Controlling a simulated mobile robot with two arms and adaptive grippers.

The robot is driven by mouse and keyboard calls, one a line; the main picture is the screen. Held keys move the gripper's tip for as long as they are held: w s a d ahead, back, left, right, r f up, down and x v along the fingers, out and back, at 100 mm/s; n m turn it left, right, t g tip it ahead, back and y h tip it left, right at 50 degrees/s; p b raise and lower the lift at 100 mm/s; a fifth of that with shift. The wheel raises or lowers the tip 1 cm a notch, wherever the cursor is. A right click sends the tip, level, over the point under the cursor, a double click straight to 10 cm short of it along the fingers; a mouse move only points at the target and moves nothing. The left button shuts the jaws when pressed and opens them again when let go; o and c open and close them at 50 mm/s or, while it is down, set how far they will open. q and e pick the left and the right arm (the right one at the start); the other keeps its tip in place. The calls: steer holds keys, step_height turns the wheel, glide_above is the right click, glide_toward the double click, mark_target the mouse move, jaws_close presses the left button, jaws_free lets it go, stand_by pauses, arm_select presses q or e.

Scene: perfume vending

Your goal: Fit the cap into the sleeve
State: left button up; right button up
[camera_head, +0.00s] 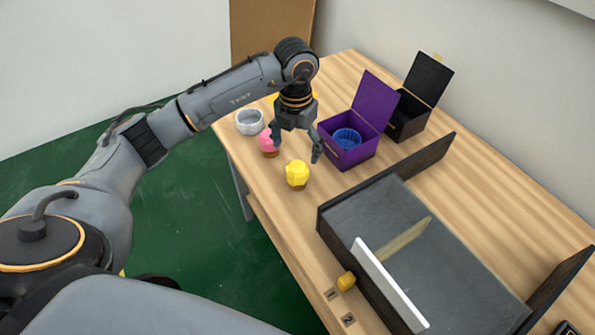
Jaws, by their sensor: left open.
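My left gripper (297,146) is open and points down above the table, with nothing seen between its fingers. A pink faceted piece with a brown base (267,141) stands by its left finger; I cannot tell if they touch. A yellow faceted piece with a brown base (297,174) stands in front of the gripper. A blue ring-shaped piece (346,138) sits in an open purple box (345,157) to the gripper's right. A whitish round hollow piece (249,121) stands at the table's left edge. I cannot tell which is the cap or the sleeve. My right gripper is out of view.
An open black box (408,118) stands behind the purple box. Another yellow thing is mostly hidden behind the gripper. Bare wood shows at the back.

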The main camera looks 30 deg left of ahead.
mark_target(296, 167)
arm_select(q)
step_height(296, 167, down, 2)
steer(key=shift+f, duration=0.25)
step_height(296, 167, down, 4)
steer(key=shift+s+d+f+p, duration=0.15)
steer(key=shift+f+p, duration=0.05)
steer(key=shift+p, duration=0.7)
steer(key=shift+f, duration=0.4)
steer(key=c, duration=1.4)
steer(key=shift+r, duration=0.1)
